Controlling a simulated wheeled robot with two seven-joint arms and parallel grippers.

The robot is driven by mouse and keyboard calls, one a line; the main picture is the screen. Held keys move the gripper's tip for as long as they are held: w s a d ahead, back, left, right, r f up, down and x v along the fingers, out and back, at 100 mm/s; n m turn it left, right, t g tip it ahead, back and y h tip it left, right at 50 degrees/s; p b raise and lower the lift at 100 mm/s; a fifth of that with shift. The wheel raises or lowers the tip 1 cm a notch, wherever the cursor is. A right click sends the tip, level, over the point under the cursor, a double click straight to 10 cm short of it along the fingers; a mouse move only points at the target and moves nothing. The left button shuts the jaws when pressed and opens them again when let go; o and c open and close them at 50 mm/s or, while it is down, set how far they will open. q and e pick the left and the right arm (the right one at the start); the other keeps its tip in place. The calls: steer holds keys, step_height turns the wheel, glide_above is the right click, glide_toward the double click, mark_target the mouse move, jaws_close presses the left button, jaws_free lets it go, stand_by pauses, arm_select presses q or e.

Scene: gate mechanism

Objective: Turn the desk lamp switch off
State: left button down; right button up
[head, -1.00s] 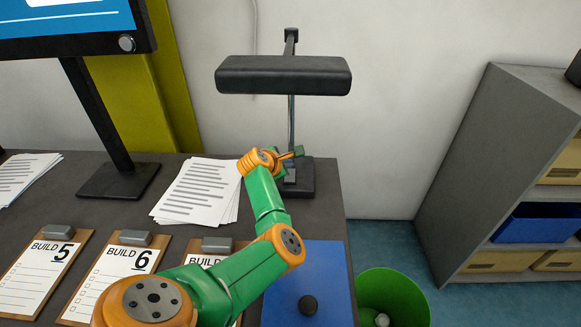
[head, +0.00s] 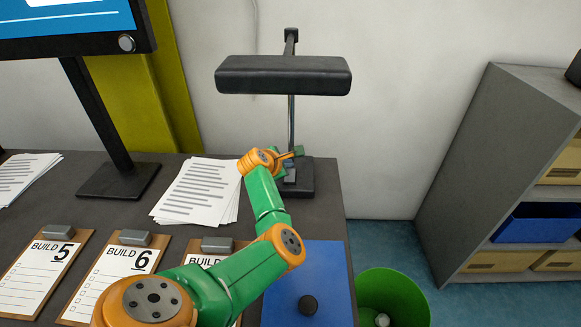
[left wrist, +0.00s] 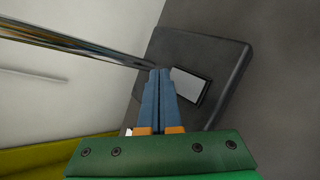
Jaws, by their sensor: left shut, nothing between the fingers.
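The black desk lamp has a wide head (head: 283,75) on a thin pole above a dark base (head: 304,180) at the desk's back right. In the left wrist view the base (left wrist: 215,52) carries a light grey rectangular switch (left wrist: 189,87). The switch also shows in the head view (head: 290,175), partly hidden by my gripper. My left gripper (head: 298,152) is shut and empty over the base. In the left wrist view its blue fingertips (left wrist: 160,73) are together, just left of the switch; contact cannot be told. My right gripper is not in view.
The lamp pole (left wrist: 90,48) passes close to my fingertips. Papers (head: 197,192), clipboards (head: 118,265) and a monitor stand (head: 118,180) are to the left. A blue mat (head: 330,275) with a black knob lies in front. A green bin (head: 395,298) stands off the desk's right edge.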

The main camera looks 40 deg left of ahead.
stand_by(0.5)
arm_select(q)
steer(key=shift+f, duration=0.4)
steer(key=shift+w+a+f, duration=0.1)
steer(key=shift+f, duration=0.3)
stand_by(0.5)
steer(key=shift+r, duration=0.1)
steer(key=shift+r+p, duration=0.75)
steer(key=shift+p, duration=0.2)
steer(key=r+p, duration=0.1)
steer(key=p, duration=0.1)
steer(key=r+p, duration=0.4)
steer(key=shift+s+d+r+p, duration=0.1)
steer(key=shift+s+d+p, duration=0.2)
steer(key=shift+s+d, duration=0.1)
